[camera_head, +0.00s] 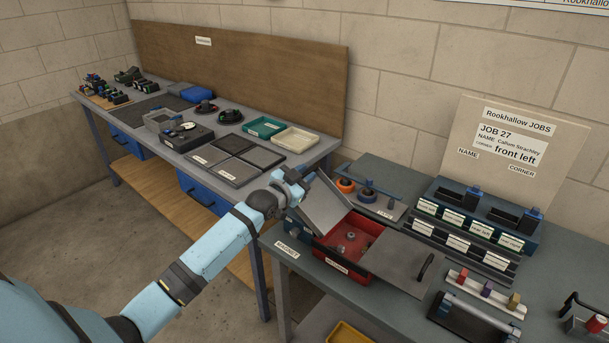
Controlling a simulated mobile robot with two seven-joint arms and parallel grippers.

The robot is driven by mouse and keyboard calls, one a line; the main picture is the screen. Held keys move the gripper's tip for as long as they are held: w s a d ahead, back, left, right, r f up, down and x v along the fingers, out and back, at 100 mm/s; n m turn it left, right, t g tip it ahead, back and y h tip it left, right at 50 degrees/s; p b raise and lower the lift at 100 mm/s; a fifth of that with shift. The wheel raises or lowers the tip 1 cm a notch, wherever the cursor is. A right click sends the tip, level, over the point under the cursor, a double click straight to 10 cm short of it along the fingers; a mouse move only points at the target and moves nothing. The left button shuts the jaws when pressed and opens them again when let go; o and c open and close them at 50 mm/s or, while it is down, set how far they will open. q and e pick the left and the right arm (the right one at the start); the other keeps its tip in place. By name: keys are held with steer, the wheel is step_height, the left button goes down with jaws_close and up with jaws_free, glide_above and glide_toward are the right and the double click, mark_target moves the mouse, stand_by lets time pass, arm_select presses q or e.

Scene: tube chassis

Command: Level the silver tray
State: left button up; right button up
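The silver tray (324,208) is a flat grey piece, steeply tilted, above the left end of a dark box with a red inside (345,262). Its upper edge is at my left gripper (296,186), and its lower end reaches down toward the box. My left gripper appears shut on the tray's upper left edge; the fingertips are partly hidden. My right gripper is not in view.
A grey plate with a black handle (395,262) covers the box's right part. Orange-ringed items (346,185) stand behind, label racks (470,222) to the right. A job board (510,145) stands at the back. A second bench (130,122) extends left.

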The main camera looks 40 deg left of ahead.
arm_select(q)
jaws_close()
steer(key=shift+a+f, duration=0.1)
steer(key=shift+f, duration=0.05)
steer(key=shift+a+f+n, duration=0.55)
steer(key=shift+a+n, duration=0.15)
steer(key=a+f+n, duration=0.1)
steer(key=a+f+n+b, duration=0.1)
steer(key=shift+w+a+f+n, duration=0.15)
steer(key=shift+a+f+n, duration=0.05)
steer(key=shift+f+n, duration=0.2)
steer(key=shift+a+f+n+b, duration=0.35)
steer(key=shift+f+n+b, duration=0.1)
steer(key=shift+f+n, duration=0.15)
steer(key=shift+a+f+n+b, duration=0.3)
steer(key=shift+f+n+b, duration=0.15)
steer(key=shift+n, duration=0.15)
steer(key=shift+f, duration=0.1)
steer(key=shift+o, duration=1.2)
jaws_free()
steer(key=shift+o, duration=0.3)
steer(key=shift+w, duration=0.1)
